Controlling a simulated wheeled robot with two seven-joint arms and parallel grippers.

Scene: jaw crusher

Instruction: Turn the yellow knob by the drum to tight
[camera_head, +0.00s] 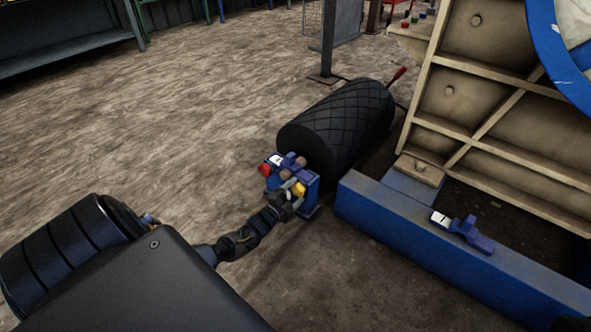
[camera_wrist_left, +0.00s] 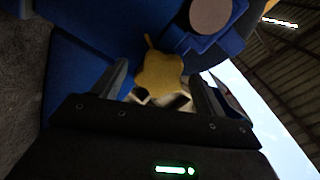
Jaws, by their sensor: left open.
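The yellow knob (camera_head: 300,188) sits on a blue stand (camera_head: 308,207) at the near end of the black drum (camera_head: 345,118). In the left wrist view the knob (camera_wrist_left: 160,75) is lobed, with a small pointer sticking up at its upper left. My left gripper (camera_head: 291,195) is at the knob in the head view. In the left wrist view its open fingers (camera_wrist_left: 161,82) stand on either side of the knob, with gaps showing. I cannot tell the knob's setting. My right gripper is not in view.
A red button (camera_head: 265,169) and brown round parts are on the blue stand close to my gripper. A blue beam (camera_head: 440,250) and a beige ribbed machine frame (camera_head: 480,90) stand to the right. A red-tipped lever (camera_head: 397,76) is behind the drum. Open floor lies to the left.

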